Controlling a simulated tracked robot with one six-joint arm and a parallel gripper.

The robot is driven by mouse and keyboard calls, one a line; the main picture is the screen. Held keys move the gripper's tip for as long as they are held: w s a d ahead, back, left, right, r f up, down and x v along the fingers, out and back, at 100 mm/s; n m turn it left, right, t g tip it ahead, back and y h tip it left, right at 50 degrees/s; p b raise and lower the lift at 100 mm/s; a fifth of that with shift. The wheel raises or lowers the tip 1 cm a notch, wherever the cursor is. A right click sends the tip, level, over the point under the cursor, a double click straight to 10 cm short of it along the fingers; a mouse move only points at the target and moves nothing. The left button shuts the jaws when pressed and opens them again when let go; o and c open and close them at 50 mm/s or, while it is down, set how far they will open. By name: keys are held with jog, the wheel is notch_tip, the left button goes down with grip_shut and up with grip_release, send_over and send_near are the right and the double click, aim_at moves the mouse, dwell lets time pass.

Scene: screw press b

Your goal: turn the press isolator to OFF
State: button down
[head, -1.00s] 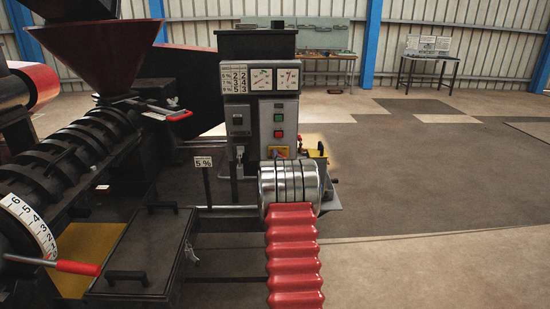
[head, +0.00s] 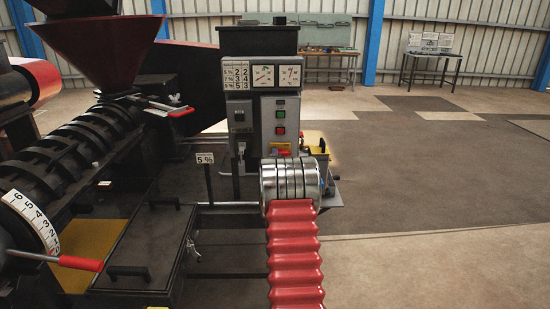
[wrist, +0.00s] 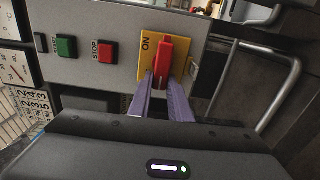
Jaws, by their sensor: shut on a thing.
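The press isolator is a red handle (wrist: 167,58) on a yellow plate (wrist: 151,38) in the wrist view. An upside-down ON label is at the handle's left; a small pale label (wrist: 193,69) at its right is too small to read. My gripper (wrist: 164,79) has its two purple fingers on either side of the handle's near end, shut on it. The handle runs nearly straight up the picture from the fingers. In the head view the isolator (head: 282,152) is low on the grey control cabinet, partly hidden behind my wrist.
Green (wrist: 66,47) and red STOP (wrist: 106,52) buttons sit left of the isolator in the wrist view. A bent metal rail (wrist: 294,80) stands at the right. In the head view the press (head: 70,150) fills the left, and the floor at the right is clear.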

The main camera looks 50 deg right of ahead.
jog(key=shift+s+d+f, duration=0.2)
jog(key=shift+s+f, duration=0.15)
jog(key=shift+f, duration=0.2)
jog(key=c, duration=1.7)
grip_release()
jog(key=shift+r, duration=0.1)
jog(key=shift+o, duration=0.3)
jog(key=shift+w+r, duration=0.1)
jog(key=shift+r, duration=0.05)
jog(key=shift+a+r, duration=0.15)
jog(key=v, duration=1.3)
jog(key=shift+s+a, duration=0.2)
jog(key=shift+s, duration=0.1)
